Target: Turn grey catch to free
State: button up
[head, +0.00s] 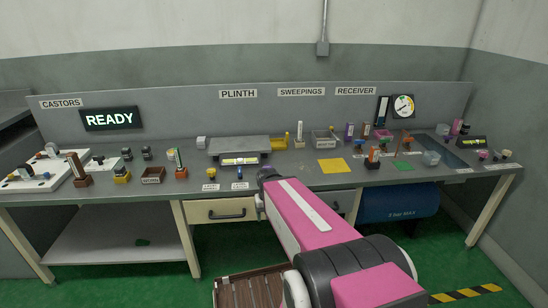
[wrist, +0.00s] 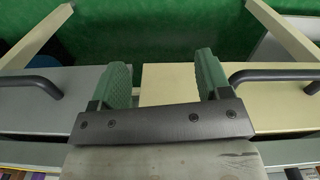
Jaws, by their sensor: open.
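I cannot tell for certain which item is the grey catch. A small light grey block (head: 201,142) stands at the left end of the grey plinth plate (head: 238,146) on the bench, and its setting cannot be read. My gripper (wrist: 161,64) shows in the wrist view with its two green fingers apart and nothing between them. It is over the front of the bench, with drawer fronts and green floor beyond the fingers. In the head view my pink arm reaches to the bench's front edge and the fingers are hidden.
White boards (head: 40,172) with small fittings lie at the left. A brown tray (head: 153,175), a yellow mat (head: 333,166) and several small coloured parts stand along the bench. A READY sign (head: 110,119) is on the back panel. Drawer handles (head: 228,215) stick out in front.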

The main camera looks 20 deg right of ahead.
aim_at(498, 156)
jog(key=k, duration=0.55)
jog(key=k+l+z, duration=0.1)
jog(key=z, duration=1.2)
